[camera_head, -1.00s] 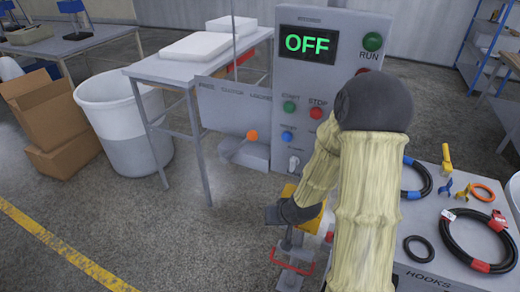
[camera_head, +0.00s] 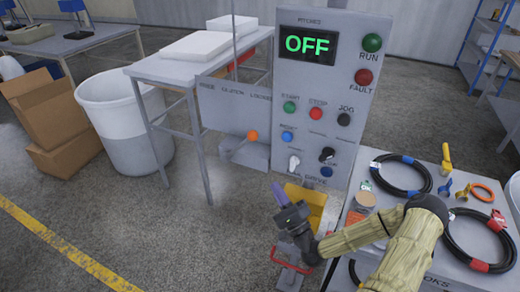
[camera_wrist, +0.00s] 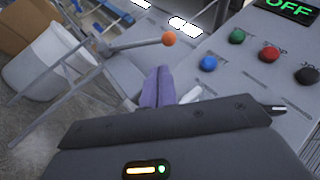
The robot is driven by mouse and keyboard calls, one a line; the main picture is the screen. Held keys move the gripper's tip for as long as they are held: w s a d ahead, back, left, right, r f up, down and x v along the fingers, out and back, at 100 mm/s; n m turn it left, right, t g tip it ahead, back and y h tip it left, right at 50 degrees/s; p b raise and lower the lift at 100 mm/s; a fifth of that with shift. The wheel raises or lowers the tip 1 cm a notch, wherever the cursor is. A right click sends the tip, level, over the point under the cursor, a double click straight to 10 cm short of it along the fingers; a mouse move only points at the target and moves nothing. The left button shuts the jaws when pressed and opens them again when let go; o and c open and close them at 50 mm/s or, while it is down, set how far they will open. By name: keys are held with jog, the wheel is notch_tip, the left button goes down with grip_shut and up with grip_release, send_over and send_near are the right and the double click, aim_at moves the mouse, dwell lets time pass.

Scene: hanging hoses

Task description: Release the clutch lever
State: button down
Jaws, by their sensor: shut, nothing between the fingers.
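The clutch lever is a grey rod with an orange ball knob (camera_head: 252,135), standing at the left of the control panel beside a plate with clutch lettering. In the wrist view the orange knob (camera_wrist: 169,39) and its rod show ahead of the fingers, at upper middle. My gripper (camera_head: 279,192) is below and a little right of the knob in the head view, apart from it. Its purple fingers (camera_wrist: 158,86) are together and hold nothing. The lever's base is partly hidden in the wrist view.
The control panel (camera_head: 318,100) shows a green OFF display and several buttons. A yellow box (camera_head: 318,200) is just behind my gripper. A table with hose coils (camera_head: 390,175) stands right. A white bin (camera_head: 125,125) and a white-topped bench (camera_head: 150,68) stand left.

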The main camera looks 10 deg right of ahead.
jog(key=shift+s+d+r+m+t+h, duration=0.15)
jog(key=shift+d+r+m+t+h, duration=0.15)
jog(key=shift+d+m+t+h, duration=0.3)
jog(key=shift+a, duration=0.15)
jog(key=p+x, duration=0.6)
jog(key=x, duration=0.8)
jog(key=shift+r, duration=0.1)
